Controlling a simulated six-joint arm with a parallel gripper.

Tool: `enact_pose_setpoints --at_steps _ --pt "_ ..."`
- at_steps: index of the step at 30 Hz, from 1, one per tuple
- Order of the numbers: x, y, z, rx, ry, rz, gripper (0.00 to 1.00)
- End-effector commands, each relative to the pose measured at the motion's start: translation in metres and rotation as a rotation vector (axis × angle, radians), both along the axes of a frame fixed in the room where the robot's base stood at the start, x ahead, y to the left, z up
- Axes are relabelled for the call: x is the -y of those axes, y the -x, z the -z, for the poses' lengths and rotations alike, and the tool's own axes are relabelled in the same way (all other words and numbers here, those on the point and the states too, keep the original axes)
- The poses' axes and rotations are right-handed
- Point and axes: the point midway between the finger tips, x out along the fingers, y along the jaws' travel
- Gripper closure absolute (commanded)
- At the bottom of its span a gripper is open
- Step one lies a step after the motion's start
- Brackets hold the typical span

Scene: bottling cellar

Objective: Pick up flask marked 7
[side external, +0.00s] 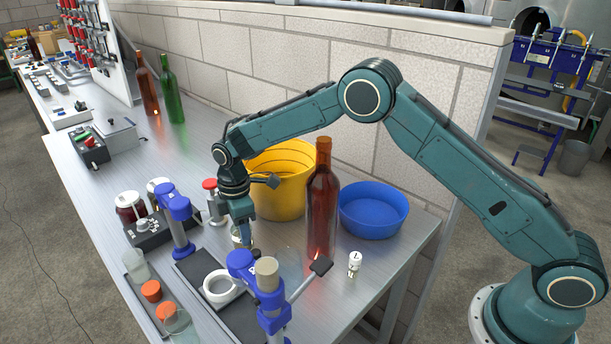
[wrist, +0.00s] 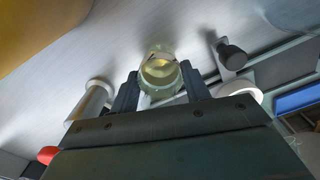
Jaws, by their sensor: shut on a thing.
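My gripper (side external: 243,226) points down over the bench, near the front of the yellow bucket. It is shut on a small clear glass flask (wrist: 160,68) with pale yellowish contents, seen between the two fingers (wrist: 160,84) in the wrist view. In the side view the flask is mostly hidden by the fingers, low near the bench top. I cannot tell whether it touches the surface. No number 7 can be read on it.
A yellow bucket (side external: 281,190), an amber bottle (side external: 322,212) and a blue basin (side external: 372,211) stand close to my gripper. Blue clamp stands (side external: 178,222), a white ring (side external: 221,287) and a small white item (side external: 354,264) are nearby. Glassware with orange stoppers (side external: 151,291) is front left.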

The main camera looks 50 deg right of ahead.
Motion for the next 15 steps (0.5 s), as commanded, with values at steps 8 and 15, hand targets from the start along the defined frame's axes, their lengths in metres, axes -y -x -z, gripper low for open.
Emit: enact_pose_setpoints --at_steps 8,15 --pt "0.0 -0.001 -0.028 0.005 -0.002 0.0 0.8" --pt "0.0 -0.001 -0.073 0.006 -0.002 0.0 0.8"
